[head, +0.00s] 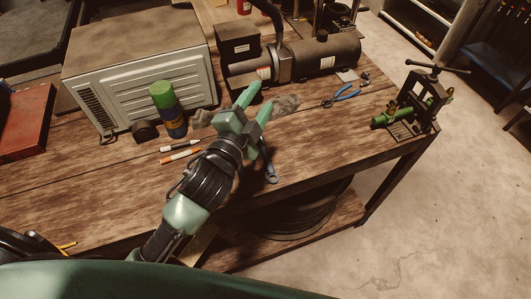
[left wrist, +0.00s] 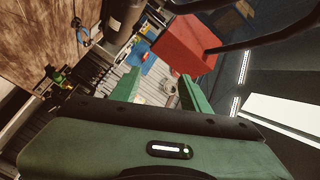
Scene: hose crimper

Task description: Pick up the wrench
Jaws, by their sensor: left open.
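My left gripper (head: 257,102) is open above the workbench, its two green fingers pointing to the back; its fingers also show in the left wrist view (left wrist: 160,92), with nothing between them. A slim grey-blue tool (head: 269,168), perhaps the wrench, lies near the bench's front edge, just right of my left wrist. My arm hides part of it, so I cannot be sure what it is. Blue-handled pliers (head: 342,96) lie farther right and show in the left wrist view (left wrist: 81,33). My right gripper is not in view.
A white metal box (head: 140,65) and a dark compressor (head: 320,55) stand behind. A press with a green part (head: 415,105) stands at the right end.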

